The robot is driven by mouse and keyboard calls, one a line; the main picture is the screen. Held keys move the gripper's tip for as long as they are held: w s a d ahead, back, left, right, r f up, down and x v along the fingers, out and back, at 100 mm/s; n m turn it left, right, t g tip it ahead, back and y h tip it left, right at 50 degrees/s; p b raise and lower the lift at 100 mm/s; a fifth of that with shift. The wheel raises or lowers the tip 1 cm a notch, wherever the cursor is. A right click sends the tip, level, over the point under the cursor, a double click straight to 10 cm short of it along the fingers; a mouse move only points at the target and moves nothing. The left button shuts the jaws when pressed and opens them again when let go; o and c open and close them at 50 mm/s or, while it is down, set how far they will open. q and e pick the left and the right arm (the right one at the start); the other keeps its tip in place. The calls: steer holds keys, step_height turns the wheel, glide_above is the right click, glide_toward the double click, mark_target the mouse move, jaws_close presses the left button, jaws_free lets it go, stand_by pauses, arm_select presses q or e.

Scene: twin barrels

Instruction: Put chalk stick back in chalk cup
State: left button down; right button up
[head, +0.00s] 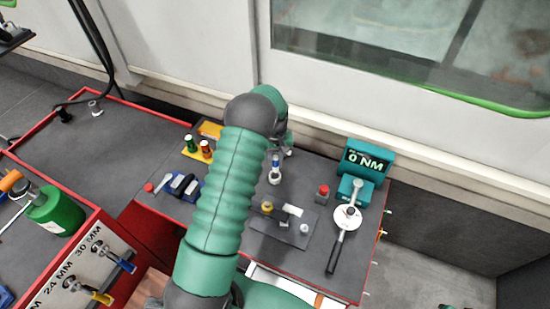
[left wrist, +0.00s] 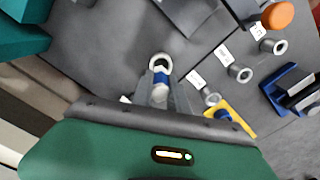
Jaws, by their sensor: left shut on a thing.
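My left gripper (left wrist: 162,92) is shut on a small stick with a blue band, which I take for the chalk stick (left wrist: 161,79). In the head view the blue-and-white stick (head: 276,163) stands roughly upright just beyond my arm. A pale round cup, apparently the chalk cup (head: 275,179), is directly at the stick's lower end. In the left wrist view its ring-shaped rim (left wrist: 160,57) shows just past my fingertips. I cannot tell whether the stick's end is inside the cup or just above it. My right gripper is not in view.
A torque tester (head: 366,160) with a wrench stands at the bench's right. A grey plate (head: 283,232) with small parts lies in front of the cup. A red-capped part (head: 322,194) is to the right. Blue holders (head: 184,188) lie left of my arm. Bare bench surrounds the cup.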

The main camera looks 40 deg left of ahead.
mark_target(275, 170)
arm_select(q)
steer(key=shift+f+b, duration=0.3)
steer(key=shift+f, duration=0.6)
steer(key=shift+a+f, duration=0.25)
steer(key=shift+d+r, duration=0.15)
steer(key=shift+d, duration=0.1)
steer(key=shift+s+a, duration=0.1)
steer(key=shift+p, duration=0.3)
steer(key=shift+f+b, duration=1.25)
steer(key=shift+f, duration=0.85)
steer(key=c, duration=1.2)
jaws_free()
steer(key=shift+r, duration=0.1)
